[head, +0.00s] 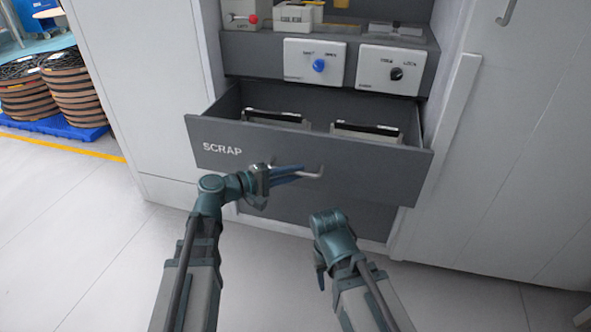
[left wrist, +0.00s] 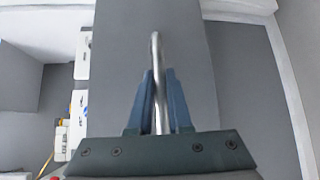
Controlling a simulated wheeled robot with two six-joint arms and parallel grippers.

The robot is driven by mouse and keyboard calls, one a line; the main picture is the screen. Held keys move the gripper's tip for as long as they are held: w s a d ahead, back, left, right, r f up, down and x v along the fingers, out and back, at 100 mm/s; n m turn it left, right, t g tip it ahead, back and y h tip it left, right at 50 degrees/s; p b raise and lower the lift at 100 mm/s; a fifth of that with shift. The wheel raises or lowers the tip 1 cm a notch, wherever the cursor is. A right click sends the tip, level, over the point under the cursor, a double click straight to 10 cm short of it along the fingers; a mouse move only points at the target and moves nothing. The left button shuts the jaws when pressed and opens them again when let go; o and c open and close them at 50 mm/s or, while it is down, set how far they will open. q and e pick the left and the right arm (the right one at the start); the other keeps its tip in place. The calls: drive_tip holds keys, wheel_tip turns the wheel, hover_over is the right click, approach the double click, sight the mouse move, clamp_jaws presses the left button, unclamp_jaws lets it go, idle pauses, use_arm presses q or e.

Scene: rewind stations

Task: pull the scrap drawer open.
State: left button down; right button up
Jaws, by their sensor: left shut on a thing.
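The grey scrap drawer (head: 330,168) is pulled out from the cabinet, its front marked "SCRAP" and its inside showing from above. Its metal bar handle (head: 316,174) is on the front. My left gripper (head: 297,171) is shut on this handle. In the left wrist view the handle (left wrist: 155,50) runs between the two blue fingers (left wrist: 158,100), in front of the grey drawer front. My right gripper (head: 320,275) hangs low in front of the cabinet, away from the drawer; its fingers are mostly hidden behind the arm.
Two dark-topped pale items (head: 367,131) lie in the drawer. Above it are a panel with a blue knob (head: 319,65) and one with a black knob (head: 397,73). White cabinet walls flank the drawer. Spools (head: 76,85) stand at far left; the floor in front is clear.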

use_arm(q)
drive_tip(key=c, duration=0.8)
unclamp_jaws()
drive_tip(key=shift+c, duration=0.2)
drive_tip(key=p+v, duration=0.2)
drive_tip(key=v, duration=1.1)
drive_tip(key=shift+a, duration=0.35)
drive_tip(key=shift+s+r, duration=0.1)
drive_tip(key=shift+s, duration=0.05)
